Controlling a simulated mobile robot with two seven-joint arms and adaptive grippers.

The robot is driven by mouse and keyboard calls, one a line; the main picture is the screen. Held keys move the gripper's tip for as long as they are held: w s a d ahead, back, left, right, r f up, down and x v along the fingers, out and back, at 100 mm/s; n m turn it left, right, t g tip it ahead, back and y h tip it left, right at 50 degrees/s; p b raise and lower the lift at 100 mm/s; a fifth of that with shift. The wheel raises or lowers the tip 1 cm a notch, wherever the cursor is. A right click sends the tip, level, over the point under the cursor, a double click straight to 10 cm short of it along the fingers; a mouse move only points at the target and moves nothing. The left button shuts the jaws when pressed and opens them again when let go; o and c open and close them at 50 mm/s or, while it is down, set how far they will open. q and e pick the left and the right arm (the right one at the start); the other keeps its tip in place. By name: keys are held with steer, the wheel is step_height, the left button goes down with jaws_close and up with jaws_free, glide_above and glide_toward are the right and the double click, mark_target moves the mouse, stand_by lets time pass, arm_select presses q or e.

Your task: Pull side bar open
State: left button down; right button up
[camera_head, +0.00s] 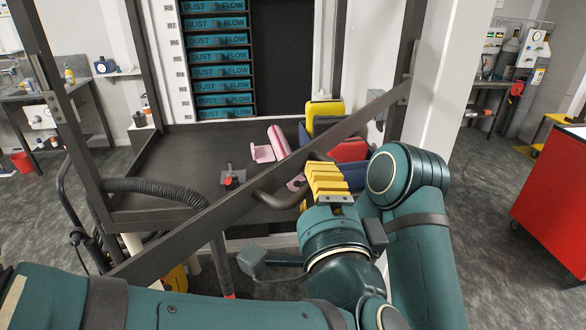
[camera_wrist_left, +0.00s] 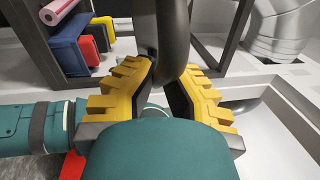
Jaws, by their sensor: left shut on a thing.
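The side bar (camera_head: 215,215) is a long dark bar that runs slantwise across the head view, from lower left to upper right, in front of the bench. A dark curved tubular handle (camera_head: 277,201) stands out from it. My left gripper (camera_head: 325,180), with yellow ridged fingers, is shut on this handle. In the left wrist view the handle (camera_wrist_left: 173,40) passes between the two yellow fingers (camera_wrist_left: 165,82). The fingers hide part of the handle in the head view. My right gripper does not show.
Behind the bar, the dark bench tray (camera_head: 180,165) holds a pink roll (camera_head: 277,143), yellow, red and blue pieces, and a small red-knobbed fitting (camera_head: 229,181). Blue labelled drawers (camera_head: 220,57) stand behind. A red cabinet (camera_head: 550,195) is at right; grey floor lies between.

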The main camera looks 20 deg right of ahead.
arm_select(q)
steer(key=shift+r, duration=0.15)
steer(key=c, duration=1)
jaws_free()
steer(key=shift+d, duration=0.1)
steer(key=v, duration=0.7)
steer(key=shift+s, duration=0.25)
jaws_close()
